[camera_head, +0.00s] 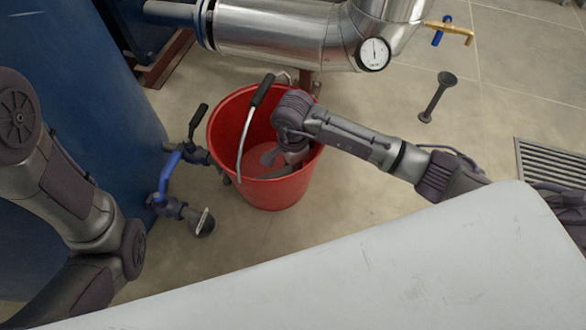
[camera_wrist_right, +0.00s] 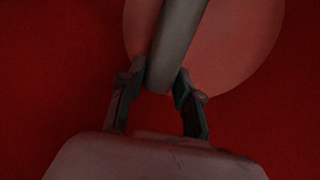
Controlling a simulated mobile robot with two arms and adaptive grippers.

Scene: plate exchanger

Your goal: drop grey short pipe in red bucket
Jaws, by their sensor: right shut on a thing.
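The red bucket (camera_head: 270,194) stands on the floor at the upper middle of the head view, with its handle raised. My right gripper (camera_head: 272,160) reaches down inside the bucket, partly hidden by its own wrist. In the right wrist view, my right gripper (camera_wrist_right: 160,88) is shut on a grey pipe (camera_wrist_right: 178,38), held across the red inside of the bucket. A paler round patch, seemingly the bucket's bottom, lies behind the pipe. Whether the pipe touches the bottom, I cannot tell. My left arm shows at the left, but its gripper is out of frame.
A silver pipe (camera_head: 270,30) with a gauge (camera_head: 374,54) runs behind the bucket. A blue tank (camera_head: 75,95) and a blue-handled valve (camera_head: 168,178) stand to its left. A dark flanged piece (camera_head: 436,98) is on the floor at the right, near a drain grate (camera_head: 552,163).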

